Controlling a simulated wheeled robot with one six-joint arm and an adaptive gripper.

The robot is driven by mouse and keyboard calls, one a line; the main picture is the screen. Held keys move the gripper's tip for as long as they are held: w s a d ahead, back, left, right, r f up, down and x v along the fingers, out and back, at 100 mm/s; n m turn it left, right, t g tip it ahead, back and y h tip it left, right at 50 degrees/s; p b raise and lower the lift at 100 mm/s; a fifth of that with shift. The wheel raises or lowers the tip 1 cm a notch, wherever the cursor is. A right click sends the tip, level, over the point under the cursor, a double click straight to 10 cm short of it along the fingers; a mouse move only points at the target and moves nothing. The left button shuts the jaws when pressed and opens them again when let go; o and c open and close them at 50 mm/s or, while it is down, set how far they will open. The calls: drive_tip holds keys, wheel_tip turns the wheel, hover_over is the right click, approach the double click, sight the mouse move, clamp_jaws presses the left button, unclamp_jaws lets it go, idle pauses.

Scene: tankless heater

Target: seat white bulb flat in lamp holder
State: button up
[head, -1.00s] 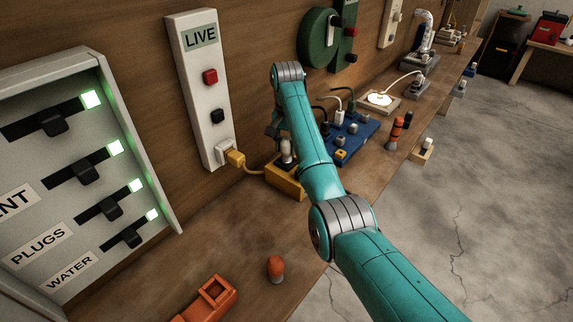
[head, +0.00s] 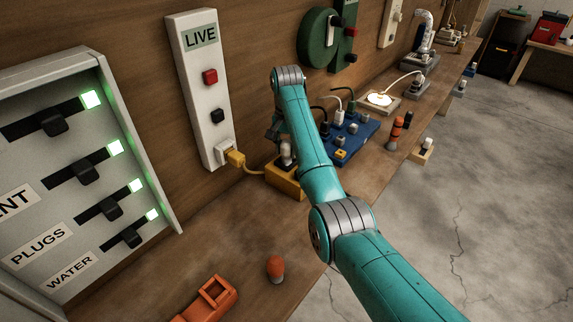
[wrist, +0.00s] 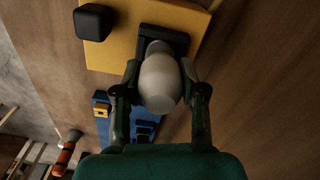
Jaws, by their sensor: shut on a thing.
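The white bulb (wrist: 160,80) is between the two fingers of my gripper (wrist: 163,92), which is shut on it. In the wrist view the bulb's far end is at the black socket (wrist: 165,40) of the yellow lamp holder (wrist: 113,52); its body hides the contact, so I cannot tell whether it sits flat. In the head view the bulb (head: 286,152) is upright above the yellow holder (head: 287,184), partly hidden by my arm and gripper.
A yellow plug (head: 236,159) with a cable runs from the white LIVE strip (head: 200,90) to the holder. A blue board (head: 352,138) with plugs stands just beyond. An orange-topped piece (head: 275,268) and an orange part (head: 210,300) lie on the near bench.

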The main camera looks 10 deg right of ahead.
drive_tip(key=shift+f, duration=0.1)
drive_tip(key=o, duration=1.3)
